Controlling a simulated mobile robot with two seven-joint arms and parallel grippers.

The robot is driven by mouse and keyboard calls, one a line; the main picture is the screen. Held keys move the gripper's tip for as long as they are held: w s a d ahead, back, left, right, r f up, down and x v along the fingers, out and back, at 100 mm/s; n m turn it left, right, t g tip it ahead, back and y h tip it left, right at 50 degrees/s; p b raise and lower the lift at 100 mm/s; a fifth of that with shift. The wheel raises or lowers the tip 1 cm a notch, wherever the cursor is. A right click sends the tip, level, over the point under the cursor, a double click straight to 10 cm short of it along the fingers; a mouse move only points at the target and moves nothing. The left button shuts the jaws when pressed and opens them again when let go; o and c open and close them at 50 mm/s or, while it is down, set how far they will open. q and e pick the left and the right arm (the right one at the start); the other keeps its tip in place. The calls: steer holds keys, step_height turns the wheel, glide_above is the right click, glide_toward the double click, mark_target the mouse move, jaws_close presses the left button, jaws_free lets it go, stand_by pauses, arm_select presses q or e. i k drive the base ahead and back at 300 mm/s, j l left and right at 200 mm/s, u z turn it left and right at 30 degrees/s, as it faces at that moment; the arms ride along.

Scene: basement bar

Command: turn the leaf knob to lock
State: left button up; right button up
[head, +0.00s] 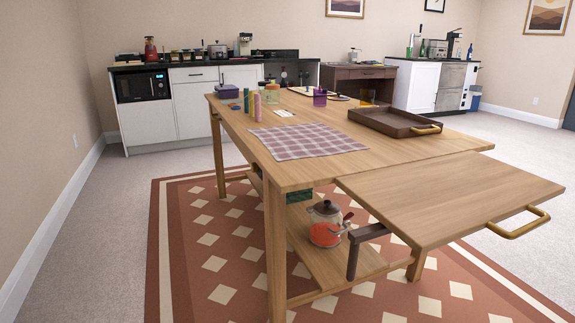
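A wooden table (400,152) stands on a patterned rug. Its leaf (455,195) sticks out at the near right end, roughly level and slightly below the main top, with a visible step between them. A brass-coloured bar handle (520,224) is on the leaf's outer edge. A dark brown angled bracket (354,256) shows under the leaf's near corner, beside the lower shelf. I cannot clearly make out a leaf knob; the underside of the leaf is mostly hidden. Neither of my grippers is in view.
A checked cloth (307,141), a dark tray (391,122) and several small items are on the tabletop. A red-and-grey kettle (325,224) sits on the lower shelf (345,268). The rug (215,262) is clear at the near left. Counters line the back wall.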

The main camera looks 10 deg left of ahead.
mark_target(254, 168)
steer(key=i+j+z, duration=0.15)
steer(key=j, duration=0.2)
steer(key=i+j+z, duration=0.15)
steer(key=j, duration=0.15)
steer(key=j+z, duration=0.15)
steer(key=j, duration=0.2)
steer(key=i+j, duration=0.15)
steer(key=j, duration=0.15)
steer(key=i+j, duration=0.1)
steer(key=j, duration=0.2)
steer(key=i+j+z, duration=0.1)
steer(key=j, duration=0.2)
steer(key=i+j, duration=0.15)
steer(key=i, duration=0.2)
